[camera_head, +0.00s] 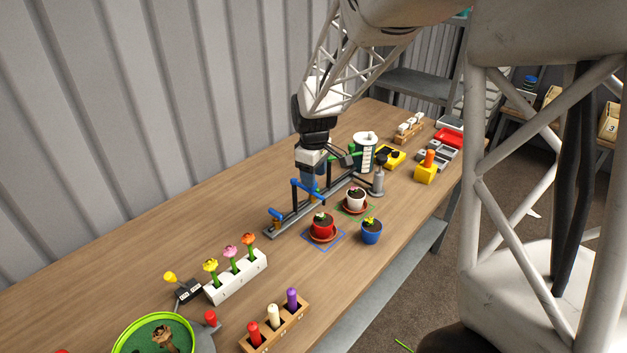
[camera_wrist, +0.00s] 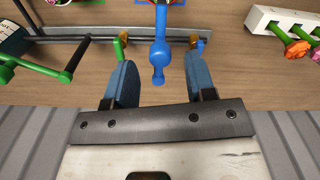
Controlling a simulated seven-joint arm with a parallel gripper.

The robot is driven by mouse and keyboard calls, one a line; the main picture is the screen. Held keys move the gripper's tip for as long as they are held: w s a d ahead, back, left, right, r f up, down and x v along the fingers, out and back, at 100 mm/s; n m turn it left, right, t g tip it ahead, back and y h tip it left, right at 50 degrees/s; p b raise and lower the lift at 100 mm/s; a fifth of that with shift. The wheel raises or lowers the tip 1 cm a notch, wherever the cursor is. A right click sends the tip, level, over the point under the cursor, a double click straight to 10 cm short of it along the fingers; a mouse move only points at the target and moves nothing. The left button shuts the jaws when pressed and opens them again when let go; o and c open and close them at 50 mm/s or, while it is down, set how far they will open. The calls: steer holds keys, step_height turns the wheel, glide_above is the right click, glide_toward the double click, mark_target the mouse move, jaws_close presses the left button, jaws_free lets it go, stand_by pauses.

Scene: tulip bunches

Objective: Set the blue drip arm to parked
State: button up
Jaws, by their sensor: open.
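The blue drip arm (camera_head: 306,188) stands on a grey rail (camera_head: 287,221) on the table and reaches out towards the potted plants. In the wrist view the blue drip arm (camera_wrist: 160,45) runs down the middle, with its rounded end between my fingers. My gripper (camera_head: 311,182) is above the rail, pointing down. In the wrist view my gripper (camera_wrist: 160,68) is open, with one blue finger on each side of the arm and gaps visible on both sides. A small blue post (camera_wrist: 200,47) and a small green post (camera_wrist: 120,48) stand on the rail.
A green arm (camera_wrist: 40,70) on a dark bar is to the left in the wrist view. A white flower block (camera_head: 237,279) is nearby. The wall is close behind.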

steer(key=shift+f, duration=1.15)
jaws_close()
